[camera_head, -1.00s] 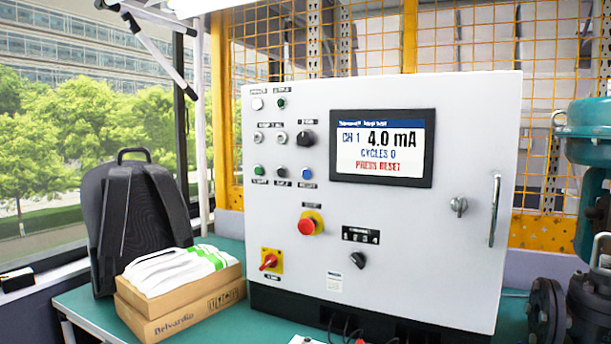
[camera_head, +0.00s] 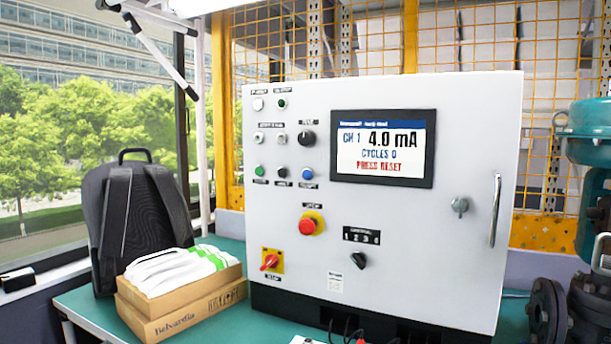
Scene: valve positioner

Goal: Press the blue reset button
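A blue button (camera_head: 307,173) sits on the front of a light grey control cabinet (camera_head: 400,270), at the right end of a row with a green button (camera_head: 259,171) and a black button (camera_head: 283,172). A label is under each. The cabinet's screen (camera_head: 383,148) reads "CH 1 4.0 mA", "CYCLES 0" and "PRESS RESET" in red. Nothing covers the blue button. My gripper is not in view.
A red emergency stop (camera_head: 308,225) and a red rotary switch (camera_head: 270,261) are below the buttons. A black selector knob (camera_head: 307,138) is just above the blue one. Boxes (camera_head: 182,310) and a backpack (camera_head: 138,215) stand left on the green bench. A teal valve assembly (camera_head: 588,150) is at right.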

